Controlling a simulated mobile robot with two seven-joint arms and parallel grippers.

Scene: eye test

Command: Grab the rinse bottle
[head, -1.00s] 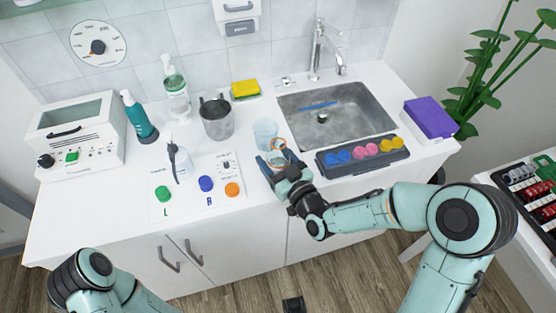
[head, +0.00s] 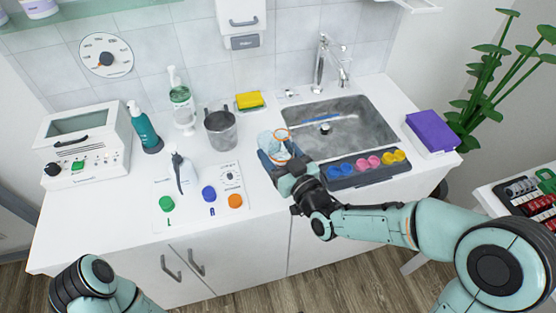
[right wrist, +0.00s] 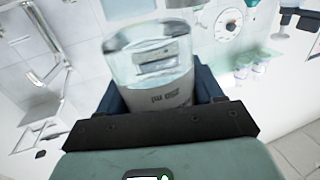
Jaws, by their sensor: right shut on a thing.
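A dark tray of coloured cups (head: 345,180) lies before the sink (head: 365,125). Green, blue and orange buttons (head: 209,194) are in front.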

